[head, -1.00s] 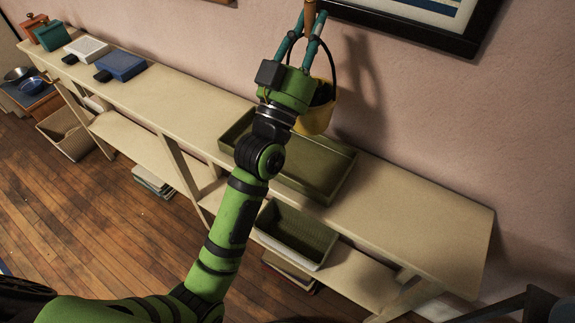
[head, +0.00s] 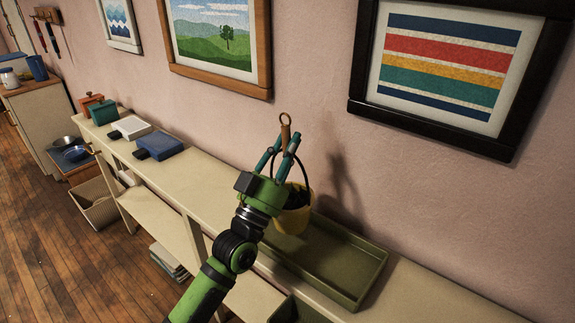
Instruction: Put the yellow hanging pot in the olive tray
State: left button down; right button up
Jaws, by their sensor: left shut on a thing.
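The yellow hanging pot (head: 293,219) has dark contents and a dark looped handle with a tan wooden ring at its top. My left gripper (head: 287,145) is shut on the pot's hanger, just below the ring. The pot hangs upright below the fingers, partly hidden by the gripper body. The olive tray (head: 345,297) is a shallow rectangle on top of the long cream shelf. The pot shows over the tray's left end; the gap between them is hard to tell. My right gripper is not in view.
A blue box (head: 160,147), a white box (head: 131,127) and a green box (head: 103,112) stand on the shelf's left part. Framed pictures (head: 447,63) hang on the pink wall behind. A second olive bin (head: 297,310) sits lower, mostly cut off.

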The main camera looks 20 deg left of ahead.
pick_arm(q)
jog(key=shift+a+f, duration=0.1)
jog(key=shift+f, duration=1.8)
jog(key=c, duration=1.1)
grip_release()
jog(key=shift+f, duration=0.1)
